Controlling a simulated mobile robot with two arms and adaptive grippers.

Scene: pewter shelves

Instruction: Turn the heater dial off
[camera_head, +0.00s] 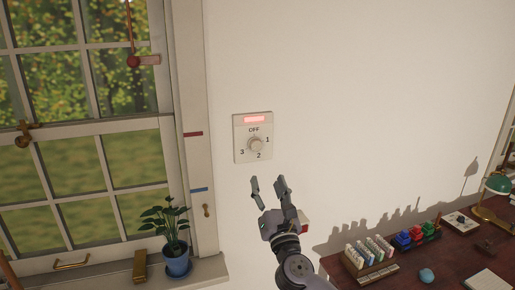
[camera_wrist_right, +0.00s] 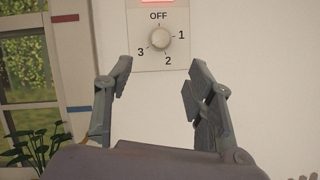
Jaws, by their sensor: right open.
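The heater dial (camera_head: 255,144) is a small round cream knob on a pale wall plate (camera_head: 241,128), marked OFF at the top, 1 at right, 2 at the bottom and 3 at left. A red light strip (camera_head: 255,119) glows above it. In the right wrist view the dial (camera_wrist_right: 159,39) is near top centre; I cannot tell which mark it points to. My right gripper (camera_head: 267,181) is open and empty, below the plate in the head view and apart from the dial. Its fingers (camera_wrist_right: 158,63) frame the space below the dial in the wrist view. My left gripper is out of view.
A window (camera_head: 80,140) fills the left, with a potted plant (camera_head: 176,262) on its sill. At lower right a dark red desk (camera_head: 405,275) holds racks of small bottles (camera_head: 370,252), colored items and a green lamp (camera_head: 498,184). The wall around the plate is bare.

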